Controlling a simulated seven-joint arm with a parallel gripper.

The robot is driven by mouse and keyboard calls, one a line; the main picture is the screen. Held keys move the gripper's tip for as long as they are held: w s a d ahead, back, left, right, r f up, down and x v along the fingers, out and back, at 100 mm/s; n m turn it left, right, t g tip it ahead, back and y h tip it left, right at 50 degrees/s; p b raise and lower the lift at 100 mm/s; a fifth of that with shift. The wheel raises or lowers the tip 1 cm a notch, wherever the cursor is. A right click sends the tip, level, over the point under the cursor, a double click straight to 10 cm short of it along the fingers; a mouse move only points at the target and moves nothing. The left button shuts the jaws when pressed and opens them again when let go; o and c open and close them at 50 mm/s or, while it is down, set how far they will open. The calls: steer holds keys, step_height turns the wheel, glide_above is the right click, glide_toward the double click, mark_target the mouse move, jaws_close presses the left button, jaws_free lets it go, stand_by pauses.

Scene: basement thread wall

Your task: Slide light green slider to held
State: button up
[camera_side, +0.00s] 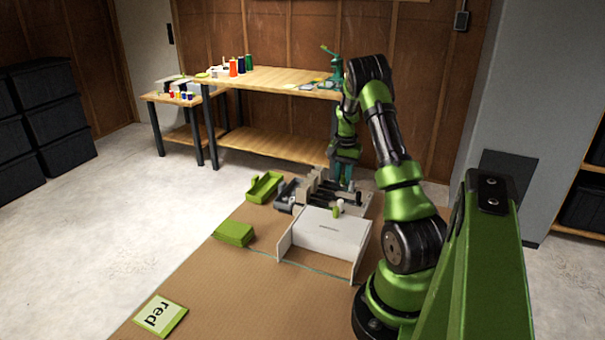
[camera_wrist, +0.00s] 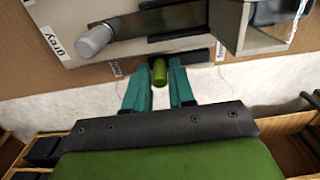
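In the wrist view, the light green slider (camera_wrist: 159,72) is a short green knob at the edge of a board, in front of a dark slot strip (camera_wrist: 190,57). My gripper (camera_wrist: 159,76) has its two teal fingers apart, one on each side of the knob, with narrow gaps visible. A small label stands at each side: a left label (camera_wrist: 116,68) and a right label (camera_wrist: 221,72), both too small to read surely. In the side view, my gripper (camera_side: 346,182) points down at the back of the grey fixture (camera_side: 318,188), and its fingertips are partly hidden.

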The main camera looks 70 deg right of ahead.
jaws_close()
steer(key=shift+s, duration=1.55)
steer(key=shift+o, duration=2)
jaws_free()
step_height(320, 180, up, 6)
steer(key=shift+r, duration=0.15)
step_height(320, 180, up, 4)
steer(key=shift+f, duration=0.15)
